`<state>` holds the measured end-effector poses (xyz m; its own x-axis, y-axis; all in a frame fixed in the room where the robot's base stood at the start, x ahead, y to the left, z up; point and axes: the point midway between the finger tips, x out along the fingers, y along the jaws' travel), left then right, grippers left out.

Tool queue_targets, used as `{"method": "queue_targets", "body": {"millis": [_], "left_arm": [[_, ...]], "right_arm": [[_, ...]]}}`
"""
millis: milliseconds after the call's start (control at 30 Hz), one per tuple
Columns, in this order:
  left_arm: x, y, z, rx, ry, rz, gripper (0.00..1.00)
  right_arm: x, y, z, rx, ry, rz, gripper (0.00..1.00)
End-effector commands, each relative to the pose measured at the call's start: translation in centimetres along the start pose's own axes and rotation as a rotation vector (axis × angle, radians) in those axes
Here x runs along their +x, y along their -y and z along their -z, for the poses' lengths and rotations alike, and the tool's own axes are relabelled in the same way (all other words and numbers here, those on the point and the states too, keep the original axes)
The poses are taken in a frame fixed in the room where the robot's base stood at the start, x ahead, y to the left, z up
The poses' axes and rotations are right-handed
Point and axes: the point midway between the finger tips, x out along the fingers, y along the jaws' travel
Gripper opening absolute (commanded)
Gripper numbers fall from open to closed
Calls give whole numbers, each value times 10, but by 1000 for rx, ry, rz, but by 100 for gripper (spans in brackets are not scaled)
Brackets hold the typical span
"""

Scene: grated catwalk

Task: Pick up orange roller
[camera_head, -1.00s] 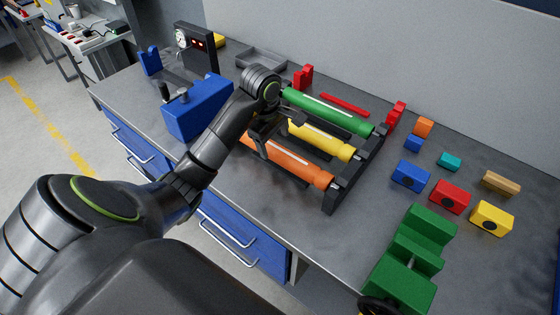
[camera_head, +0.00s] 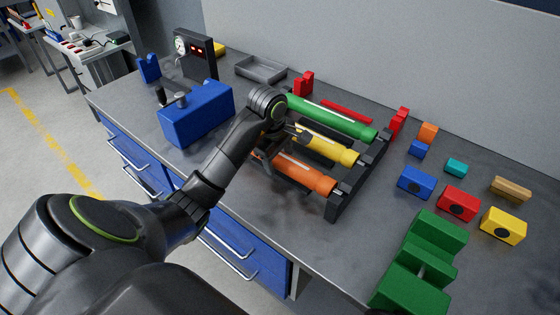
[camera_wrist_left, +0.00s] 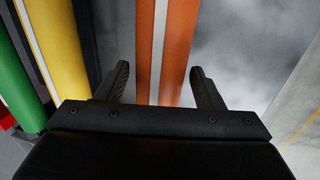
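The orange roller (camera_head: 304,174) lies in a dark rack, nearest the bench's front edge. A yellow roller (camera_head: 328,149) and a green roller (camera_head: 335,118) lie parallel behind it. My left gripper (camera_head: 278,146) is over the orange roller's left part and hides some of it. In the left wrist view my left gripper (camera_wrist_left: 160,68) is open, with a finger on each side of the orange roller (camera_wrist_left: 166,45). A gap shows between each finger and the roller. I cannot tell how far down the fingers reach. My right gripper is not in view.
The rack's dark end bar (camera_head: 352,186) stands at the rollers' right ends. A blue block-shaped fixture (camera_head: 197,115) is left of my arm. A green stepped block (camera_head: 420,262) and several coloured blocks stand right. Bare bench lies between rack and blocks.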

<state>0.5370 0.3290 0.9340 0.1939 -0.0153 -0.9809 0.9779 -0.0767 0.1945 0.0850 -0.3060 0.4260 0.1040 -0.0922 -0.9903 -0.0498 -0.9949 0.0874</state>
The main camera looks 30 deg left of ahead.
Motion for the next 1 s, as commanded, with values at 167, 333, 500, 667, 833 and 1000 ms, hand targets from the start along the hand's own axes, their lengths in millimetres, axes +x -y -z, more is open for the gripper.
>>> {"method": "queue_targets", "body": {"millis": [167,333,500,667,833,1000], "left_arm": [[0,0,0,0,0,0,37],[0,0,0,0,0,-1,15],[-1,-1,0,1,-1,-3,3],[-2,-1,0,1,-1,-3,3],[-7,-2,0,1,-1,-3,3],[-23,-5,0,1,-1,-5,3]], "right_arm": [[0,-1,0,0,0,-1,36],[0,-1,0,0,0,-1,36],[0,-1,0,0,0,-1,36],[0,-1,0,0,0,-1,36],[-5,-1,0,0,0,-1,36],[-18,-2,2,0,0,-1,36]]}}
